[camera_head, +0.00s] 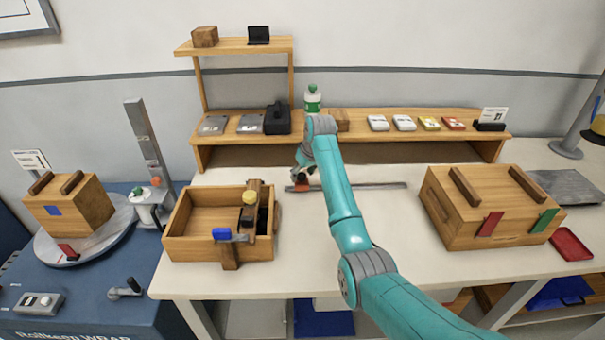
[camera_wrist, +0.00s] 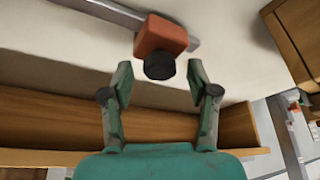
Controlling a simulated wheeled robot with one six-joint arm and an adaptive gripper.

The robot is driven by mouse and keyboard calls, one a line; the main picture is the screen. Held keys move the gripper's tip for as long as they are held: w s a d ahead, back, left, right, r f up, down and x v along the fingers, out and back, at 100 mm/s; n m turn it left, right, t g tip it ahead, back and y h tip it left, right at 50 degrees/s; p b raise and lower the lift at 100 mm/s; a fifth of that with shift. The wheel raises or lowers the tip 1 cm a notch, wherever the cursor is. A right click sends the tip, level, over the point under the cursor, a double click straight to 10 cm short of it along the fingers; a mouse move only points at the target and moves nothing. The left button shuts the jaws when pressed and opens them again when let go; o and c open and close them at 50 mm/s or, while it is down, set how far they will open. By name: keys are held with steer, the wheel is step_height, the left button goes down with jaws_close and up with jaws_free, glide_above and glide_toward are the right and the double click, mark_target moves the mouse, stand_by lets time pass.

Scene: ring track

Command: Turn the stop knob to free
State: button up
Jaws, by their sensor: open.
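The stop is a red-orange block (camera_wrist: 163,33) with a round black knob (camera_wrist: 160,66) on its near face in the wrist view. It sits on a grey metal rail (camera_wrist: 110,12). In the head view the red block (camera_head: 303,187) shows small at the left part of the rail (camera_head: 370,186) on the table. My gripper (camera_wrist: 158,78) is open, with its two fingers on either side of the knob's line and the knob at or just beyond the tips. I cannot tell whether they touch it. In the head view my gripper (camera_head: 304,166) is over the block, partly hidden by my arm. No free or locked marking on the knob is readable.
An open wooden box (camera_head: 190,222) with a blue-handled clamp stands left of the rail. A closed wooden crate (camera_head: 480,205) stands right. A wooden shelf (camera_head: 370,116) with boxes and a green bottle (camera_head: 312,100) runs behind. The table front is clear.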

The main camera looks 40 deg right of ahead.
jaws_close()
steer(key=shift+d+f+n+y, duration=0.1)
steer(key=shift+n+y, duration=0.5)
steer(key=shift+n, duration=0.9)
jaws_free()
steer(key=a+v, duration=0.1)
steer(key=v, duration=1.1)
steer(key=shift+d, duration=0.45)
